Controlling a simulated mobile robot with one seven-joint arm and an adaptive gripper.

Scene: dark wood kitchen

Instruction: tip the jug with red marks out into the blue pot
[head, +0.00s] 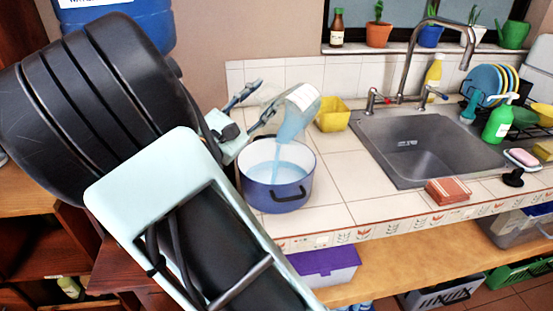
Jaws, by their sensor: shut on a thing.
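The blue pot (277,191) with a dark handle stands on the white tiled counter, left of the sink. A clear jug (298,113) is held tilted above it. A pale blue stream runs from the jug down into the pot, and pale blue liquid shows inside the pot. Some liquid still shows in the jug. A white label is on the jug; I cannot make out red marks for sure. My gripper (265,118) is shut on the jug at its left side, above the pot's rim. My arm hides the counter to the left.
A yellow container (333,115) stands close behind the pot on the right. The steel sink (420,148) with a tall faucet (409,60) lies further right. A brown sponge or block (447,191) is at the counter's front edge. Bare tiles (350,185) lie right of the pot.

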